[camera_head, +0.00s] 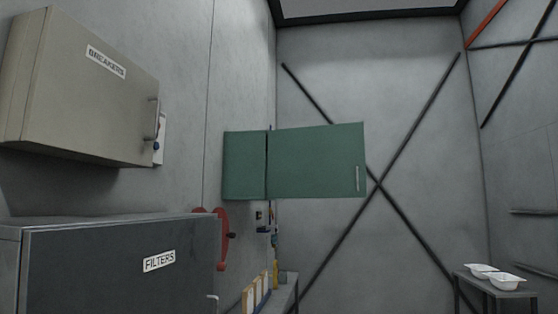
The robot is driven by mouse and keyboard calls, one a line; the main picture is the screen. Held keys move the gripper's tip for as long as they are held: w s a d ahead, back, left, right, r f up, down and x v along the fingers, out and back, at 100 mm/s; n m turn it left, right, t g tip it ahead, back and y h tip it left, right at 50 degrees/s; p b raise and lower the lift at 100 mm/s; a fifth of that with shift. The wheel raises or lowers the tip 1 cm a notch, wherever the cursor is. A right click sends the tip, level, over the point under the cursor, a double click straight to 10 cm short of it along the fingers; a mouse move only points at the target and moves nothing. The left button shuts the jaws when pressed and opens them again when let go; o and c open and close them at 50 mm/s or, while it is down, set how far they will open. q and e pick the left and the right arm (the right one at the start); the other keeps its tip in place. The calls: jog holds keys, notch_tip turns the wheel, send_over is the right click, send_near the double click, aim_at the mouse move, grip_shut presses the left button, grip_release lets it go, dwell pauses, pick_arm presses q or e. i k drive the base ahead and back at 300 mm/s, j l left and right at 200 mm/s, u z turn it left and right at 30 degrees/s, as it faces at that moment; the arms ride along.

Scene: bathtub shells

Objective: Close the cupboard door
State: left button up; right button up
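A green wall cupboard (245,165) hangs on the left wall, near the middle of the head view. Its green door (312,160) stands open, reaching out to the right from a dark vertical seam beside the cupboard body. A pale vertical handle (357,178) is near the door's right edge. The inside of the cupboard is hidden behind the door. Neither of my grippers is in view.
A beige box marked BREAKERS (80,90) hangs upper left. A dark cabinet marked FILTERS (120,265) fills the lower left. White shells (505,281) lie on a table (490,292) at lower right.

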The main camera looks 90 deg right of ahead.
aim_at(329, 162)
jog(key=z, duration=3)
jog(key=i+l, duration=0.35)
jog(key=i, duration=0.15)
jog(key=i+l, duration=0.3)
jog(key=i, duration=0.15)
jog(key=i+l, duration=0.35)
jog(key=i, duration=0.15)
